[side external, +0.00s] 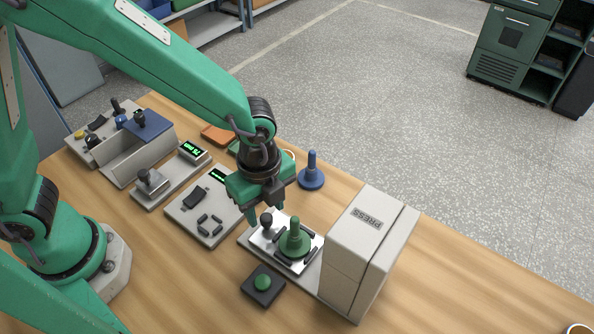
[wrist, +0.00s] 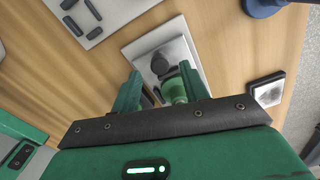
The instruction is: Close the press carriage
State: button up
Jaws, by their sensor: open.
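The press (side external: 352,250) is a pale box labelled PRESS at the table's right. Its carriage (side external: 259,239), a light metal plate, sticks out to the left of the box. On the plate stand a dark round knob (side external: 266,219) and a green bobbin (side external: 295,240), upright between dark bars. My gripper (side external: 264,211) is open, pointing down just over the knob end. In the wrist view the plate (wrist: 188,47) and knob (wrist: 161,62) lie beyond the fingers (wrist: 160,75). The bobbin (wrist: 174,90) is partly hidden there. Whether a finger touches the knob is unclear.
A green button on a dark box (side external: 263,285) lies in front of the carriage. A blue bobbin (side external: 311,177) stands behind it. Bare table lies right of the press.

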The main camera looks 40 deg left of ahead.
aim_at(299, 237)
jog(key=shift+f, duration=1.05)
jog(key=shift+c, duration=0.3)
grip_shut()
jog(key=shift+d, duration=3.85)
jog(key=shift+o, duration=0.3)
grip_release()
jog(key=shift+r, duration=0.2)
jog(key=shift+r, duration=3.75)
